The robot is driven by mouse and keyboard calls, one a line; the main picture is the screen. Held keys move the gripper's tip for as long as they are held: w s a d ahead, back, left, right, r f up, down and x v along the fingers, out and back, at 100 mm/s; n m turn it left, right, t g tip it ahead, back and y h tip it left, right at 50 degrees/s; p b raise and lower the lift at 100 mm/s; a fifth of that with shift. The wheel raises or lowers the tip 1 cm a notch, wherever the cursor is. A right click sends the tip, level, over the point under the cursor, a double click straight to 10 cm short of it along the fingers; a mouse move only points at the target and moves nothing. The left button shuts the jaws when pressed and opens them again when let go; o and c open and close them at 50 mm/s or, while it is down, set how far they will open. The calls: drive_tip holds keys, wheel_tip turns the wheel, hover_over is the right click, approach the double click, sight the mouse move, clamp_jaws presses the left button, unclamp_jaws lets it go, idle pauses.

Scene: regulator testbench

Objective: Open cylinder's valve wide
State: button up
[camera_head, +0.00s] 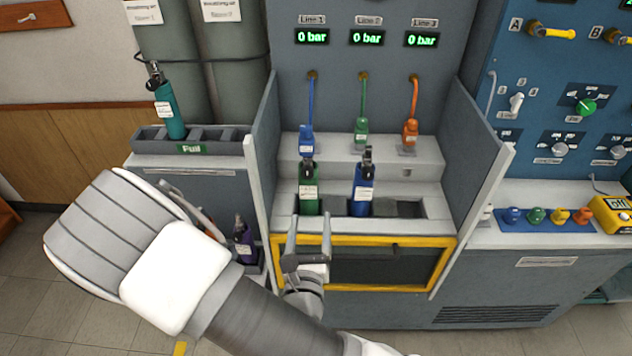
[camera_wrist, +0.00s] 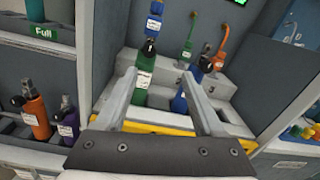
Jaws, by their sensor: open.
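A green cylinder (camera_head: 309,192) with a black valve on top stands upright in the left slot of the testbench, under the blue Line 1 connector (camera_head: 306,140). A blue cylinder (camera_head: 362,190) with a black valve stands in the slot to its right, below the green Line 2 connector (camera_head: 361,131). My gripper (camera_head: 310,222) is open and empty, in front of and below the green cylinder. In the wrist view, the green cylinder (camera_wrist: 147,72) shows between the two fingers, beyond them, and the blue cylinder (camera_wrist: 184,94) is partly behind the right finger.
The orange Line 3 connector (camera_head: 410,132) hangs above an empty slot. All line displays (camera_head: 367,38) read 0 bar. Grey side walls (camera_head: 478,220) flank the bench bay. A yellow-framed panel (camera_head: 440,268) is at its front. A teal cylinder (camera_head: 170,110) stands in the Full rack (camera_head: 150,146).

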sight(307, 175)
drive_tip(key=shift+n+y, duration=0.6)
drive_tip(key=w+b, duration=0.1)
drive_tip(key=w, duration=0.4)
drive_tip(key=w+b, duration=0.1)
drive_tip(key=w, duration=0.5)
drive_tip(key=w+a+f+b, duration=0.1)
drive_tip(key=w, duration=0.4)
drive_tip(key=shift+w+f, duration=0.1)
drive_tip(key=shift+w, duration=0.3)
clamp_jaws()
